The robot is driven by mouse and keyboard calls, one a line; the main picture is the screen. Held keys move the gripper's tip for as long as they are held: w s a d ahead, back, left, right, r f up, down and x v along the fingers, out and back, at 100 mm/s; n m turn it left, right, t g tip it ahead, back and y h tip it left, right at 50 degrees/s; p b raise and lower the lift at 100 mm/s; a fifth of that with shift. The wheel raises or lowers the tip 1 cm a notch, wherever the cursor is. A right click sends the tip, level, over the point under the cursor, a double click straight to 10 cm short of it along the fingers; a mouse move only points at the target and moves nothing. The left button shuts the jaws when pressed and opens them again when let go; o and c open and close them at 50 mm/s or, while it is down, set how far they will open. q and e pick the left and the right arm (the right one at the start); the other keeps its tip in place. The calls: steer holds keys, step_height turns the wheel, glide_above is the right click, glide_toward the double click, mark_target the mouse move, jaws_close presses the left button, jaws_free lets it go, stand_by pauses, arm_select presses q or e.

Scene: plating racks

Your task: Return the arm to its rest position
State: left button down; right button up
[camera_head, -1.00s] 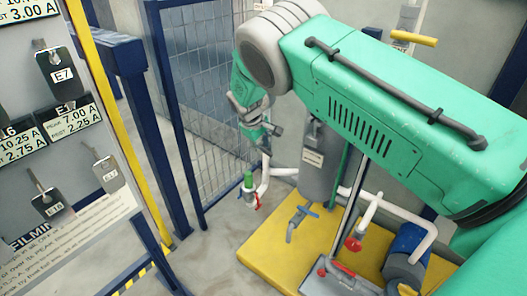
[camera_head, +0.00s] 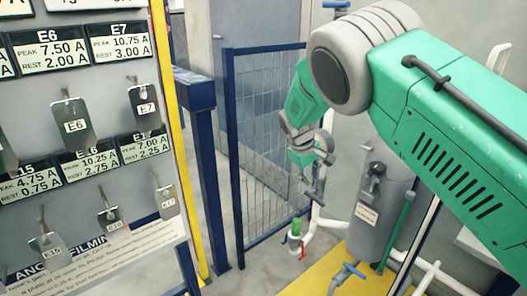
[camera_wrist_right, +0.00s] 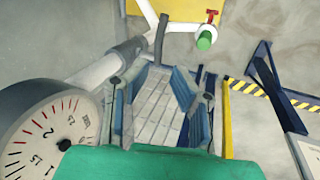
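My right arm (camera_head: 445,125), green with a grey elbow, comes in from the right in the head view. Its forearm hangs down. The grey right gripper (camera_head: 317,178) is at its lower end, in front of the fence and left of the grey tank. It appears apart from both. In the right wrist view the gripper (camera_wrist_right: 160,75) shows dark side parts around a pale ribbed surface, with a dark bent piece beyond. I cannot tell whether its tips meet or hold anything. My left gripper is not in view.
A rack panel (camera_head: 85,100) with labels and hanging tags stands at left, beside a yellow post (camera_head: 172,110). A blue-framed mesh fence (camera_head: 238,160) is behind the gripper. The grey tank (camera_head: 378,215) and white pipes are at right. A round gauge (camera_wrist_right: 45,130) is close in the wrist view.

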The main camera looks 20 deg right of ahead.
steer(key=shift+f, duration=0.1)
steer(key=s+a+f+y+p, duration=0.1)
steer(key=s+a+f+y, duration=0.1)
steer(key=s+f, duration=1.85)
steer(key=s+a+r+m+y, duration=0.1)
steer(key=s+a, duration=0.1)
steer(key=s, duration=0.9)
steer(key=s+a+r+p, duration=0.1)
steer(key=s+a, duration=0.2)
steer(key=s, duration=0.9)
steer(key=shift+s+a+r+m+g+y, duration=0.2)
steer(key=shift+a+r+m+g+y, duration=0.1)
steer(key=shift+a+r+m+y, duration=0.1)
steer(key=shift+w+f, duration=0.1)
steer(key=shift+w, duration=0.05)
steer(key=shift+c, duration=0.4)
